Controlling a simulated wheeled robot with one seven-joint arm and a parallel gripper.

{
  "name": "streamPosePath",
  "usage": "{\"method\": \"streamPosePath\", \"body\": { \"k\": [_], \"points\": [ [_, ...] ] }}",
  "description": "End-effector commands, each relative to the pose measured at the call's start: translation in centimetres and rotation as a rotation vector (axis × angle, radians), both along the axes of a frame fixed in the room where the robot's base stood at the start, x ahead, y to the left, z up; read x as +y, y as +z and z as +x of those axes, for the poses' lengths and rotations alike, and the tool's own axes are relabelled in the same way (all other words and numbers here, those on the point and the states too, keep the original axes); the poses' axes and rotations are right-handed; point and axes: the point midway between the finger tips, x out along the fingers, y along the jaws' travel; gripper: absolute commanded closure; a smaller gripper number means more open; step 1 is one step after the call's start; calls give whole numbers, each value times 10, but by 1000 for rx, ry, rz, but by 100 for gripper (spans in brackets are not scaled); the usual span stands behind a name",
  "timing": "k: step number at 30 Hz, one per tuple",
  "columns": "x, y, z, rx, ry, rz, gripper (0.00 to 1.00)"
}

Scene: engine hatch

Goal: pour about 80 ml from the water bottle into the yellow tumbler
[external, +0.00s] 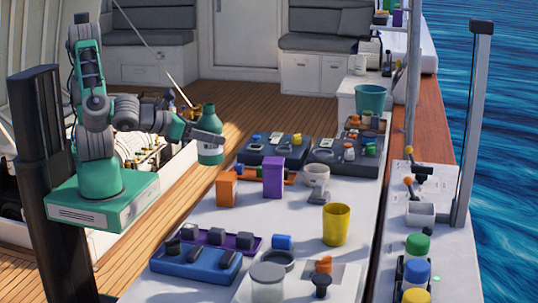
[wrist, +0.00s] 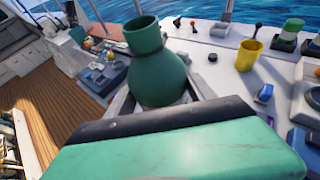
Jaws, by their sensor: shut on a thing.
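The water bottle (external: 210,137) is green with a narrower neck and a pale band low on its side. My gripper (external: 208,137) is shut on it and holds it upright or nearly so, above the left edge of the table. In the wrist view the bottle (wrist: 155,72) stands beyond the green gripper body, with its open mouth at the top; its lower part is hidden. The yellow tumbler (external: 336,225) stands upright on the table, to the right of and apart from the bottle. It also shows in the wrist view (wrist: 249,55). Its contents cannot be seen.
An orange block (external: 226,189) and a purple block (external: 273,177) stand between bottle and tumbler. A white mug (external: 316,175) is behind the tumbler. A blue tray (external: 196,265) and a lidded jar (external: 267,283) are in front. Dark trays (external: 345,162) fill the back.

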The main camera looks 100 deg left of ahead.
Motion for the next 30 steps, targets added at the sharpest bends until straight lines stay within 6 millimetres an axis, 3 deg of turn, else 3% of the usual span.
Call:
{"method": "streamPosePath", "body": {
  "k": [1, 15, 25, 30],
  "points": [
    [0, 10, 0, 0, 1, 1, 95],
    [0, 40, 0, -1, 0, 1, 95],
    [0, 39, 0, -2, -5, -1, 95],
    [-11, 48, 14, -2, -83, -2, 95]
  ]
}}
